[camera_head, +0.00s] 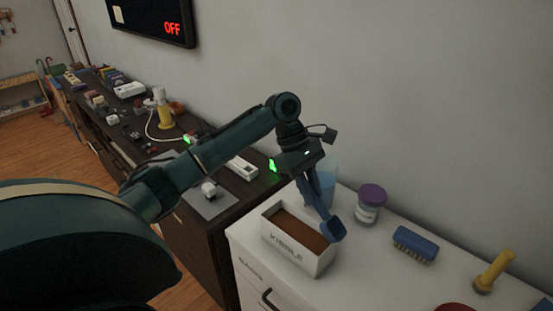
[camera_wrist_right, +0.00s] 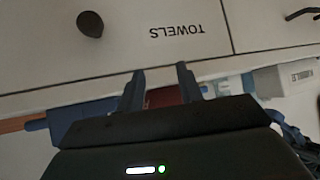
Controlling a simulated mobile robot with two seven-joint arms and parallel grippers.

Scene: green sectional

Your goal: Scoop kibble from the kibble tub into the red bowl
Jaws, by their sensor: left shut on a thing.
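The white kibble tub (camera_head: 312,262), labelled KIBBLE and filled with brown kibble (camera_head: 298,229), stands on the white counter in the head view. My left gripper (camera_head: 307,171) is shut on a blue scoop (camera_head: 334,230) above the tub. The scoop points down, its head at the tub's right end; I cannot tell whether it touches the rim or carries kibble. Only the top edge of the red bowl (camera_head: 455,307) shows at the bottom of the head view. My right gripper (camera_wrist_right: 162,88) is open in the right wrist view, with a dark red surface beyond its fingers.
A purple-lidded jar (camera_head: 370,204), a blue brush (camera_head: 415,244) and a yellow-handled tool (camera_head: 494,271) stand on the counter right of the tub. A translucent blue container (camera_head: 327,177) is behind it. The TOWELS drawer (camera_wrist_right: 150,50) fills much of the right wrist view.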

